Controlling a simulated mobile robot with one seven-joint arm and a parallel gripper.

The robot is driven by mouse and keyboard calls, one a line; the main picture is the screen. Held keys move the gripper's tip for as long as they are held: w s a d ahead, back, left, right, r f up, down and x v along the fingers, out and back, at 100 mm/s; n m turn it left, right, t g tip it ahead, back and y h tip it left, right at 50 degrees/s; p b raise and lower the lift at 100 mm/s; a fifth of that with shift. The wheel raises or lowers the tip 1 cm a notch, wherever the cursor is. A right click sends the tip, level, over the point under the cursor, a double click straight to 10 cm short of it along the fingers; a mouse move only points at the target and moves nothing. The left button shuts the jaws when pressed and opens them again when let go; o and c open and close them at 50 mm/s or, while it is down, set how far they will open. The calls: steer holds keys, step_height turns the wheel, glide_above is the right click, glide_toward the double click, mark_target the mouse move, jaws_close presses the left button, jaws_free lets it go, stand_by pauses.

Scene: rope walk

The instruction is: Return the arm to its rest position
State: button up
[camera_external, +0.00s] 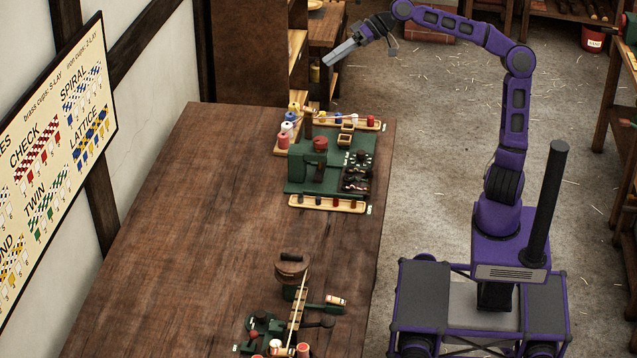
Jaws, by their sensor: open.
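My arm is purple with dark joints and rises from its base at the right of the external view. It is raised and reaches left, bent at the elbow. My gripper (328,59) is at the top middle of the view, high above the far end of the workbench. Its grey fingers point left and slightly down. They look empty, and the gap between them is hard to make out at this angle.
The bench's left part is bare. Shelving (298,50) stands beyond it. A red bucket (592,40) is far right.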

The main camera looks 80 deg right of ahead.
steer(key=s+a+f+n+g+h+p, duration=0.1)
steer(key=s+a+f+g+h, duration=0.1)
steer(key=s+f, duration=1)
steer(key=s+a+f+n+g+h+p, duration=0.1)
steer(key=s+f+n+g+h, duration=0.1)
steer(key=s+f, duration=1)
steer(key=shift+s+a+n+g+h, duration=0.3)
steer(key=shift+s+a+h, duration=0.15)
steer(key=shift+s, duration=0.8)
steer(key=shift+f, duration=0.1)
